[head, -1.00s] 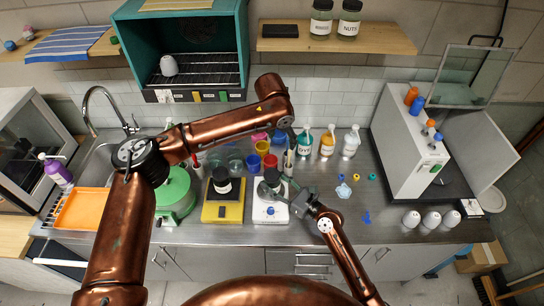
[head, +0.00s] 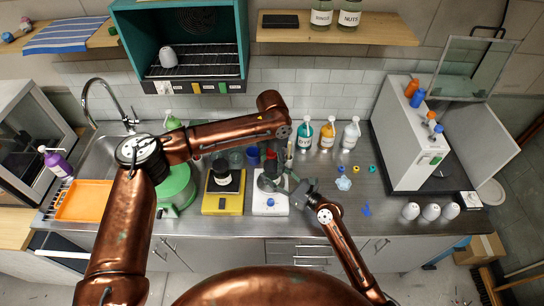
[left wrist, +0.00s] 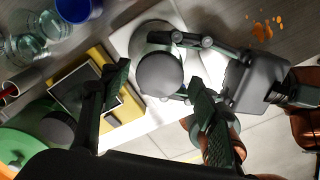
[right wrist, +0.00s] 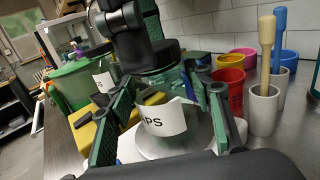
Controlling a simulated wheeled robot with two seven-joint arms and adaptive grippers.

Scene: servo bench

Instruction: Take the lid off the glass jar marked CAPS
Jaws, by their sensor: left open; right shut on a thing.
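The glass jar marked CAPS (right wrist: 165,117) stands upright on a white scale (head: 270,206); "PS" of its label shows in the right wrist view. Its round dark lid (left wrist: 160,74) is on it. My right gripper (head: 284,188) is shut on the jar's body from the right; its fingers lie either side of the jar in the right wrist view. My left gripper (left wrist: 158,80) is open above the jar, its fingers apart on either side of the lid as seen from above. The lid is largely hidden by my left gripper in the head view.
A second dark-lidded jar (head: 222,178) stands on a yellow scale (head: 222,205) to the left. Bottles (head: 327,133) line the back.

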